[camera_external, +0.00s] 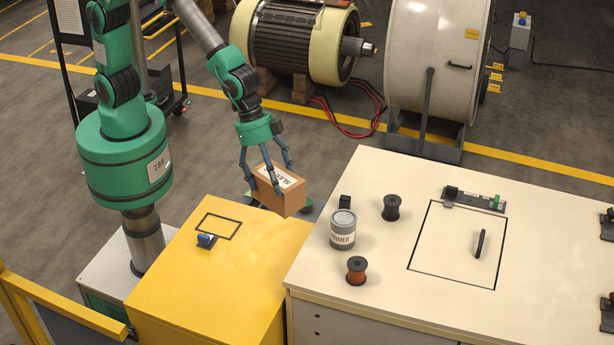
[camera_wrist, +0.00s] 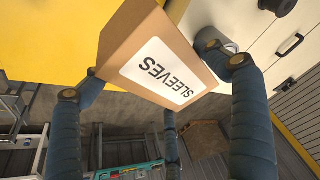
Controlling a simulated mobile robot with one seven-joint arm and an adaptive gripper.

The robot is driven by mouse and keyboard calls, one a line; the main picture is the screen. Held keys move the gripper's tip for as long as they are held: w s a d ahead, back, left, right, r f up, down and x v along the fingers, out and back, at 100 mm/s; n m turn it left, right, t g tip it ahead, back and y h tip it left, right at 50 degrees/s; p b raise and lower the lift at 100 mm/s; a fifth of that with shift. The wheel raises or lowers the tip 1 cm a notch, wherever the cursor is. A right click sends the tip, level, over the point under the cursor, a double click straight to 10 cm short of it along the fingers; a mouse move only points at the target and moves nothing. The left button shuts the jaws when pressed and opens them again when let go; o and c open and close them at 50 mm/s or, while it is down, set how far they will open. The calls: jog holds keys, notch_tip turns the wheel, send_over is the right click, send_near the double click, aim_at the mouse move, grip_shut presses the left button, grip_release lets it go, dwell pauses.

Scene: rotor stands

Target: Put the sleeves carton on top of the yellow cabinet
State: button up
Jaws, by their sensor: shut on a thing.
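The sleeves carton (camera_external: 284,194) is a brown box with a white label. My gripper (camera_external: 266,172) is shut on it and holds it tilted in the air, near the far right corner of the yellow cabinet. In the wrist view the carton (camera_wrist: 127,38) sits between my blue-grey fingers (camera_wrist: 160,85), with its SLEEVES label facing the camera. The yellow cabinet (camera_external: 190,285) has a flat top with a black outlined rectangle and a small blue item (camera_external: 207,241) on it. It also shows in the wrist view (camera_wrist: 45,40).
A cream workbench (camera_external: 400,290) stands right of the cabinet. A yellow rail (camera_external: 60,300) is at lower left. The cabinet top's right part is clear.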

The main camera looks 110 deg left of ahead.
jog(key=s+d+f+m+h+b, duration=0.1)
jog(key=s+d+m+b, duration=0.3)
jog(key=s+d+b, duration=0.8)
jog(key=s+d+f+p, duration=0.2)
jog(key=d+f+p, duration=0.2)
jog(key=f, duration=0.6)
jog(key=shift+d+f+g+p, duration=0.35)
jog(key=shift+d+g, duration=0.05)
jog(key=shift+d, duration=0.15)
jog(key=shift+f+b, duration=0.55)
jog(key=shift+f, duration=2)
jog(key=shift+f+b, duration=0.7)
jog(key=shift+f, duration=1.8)
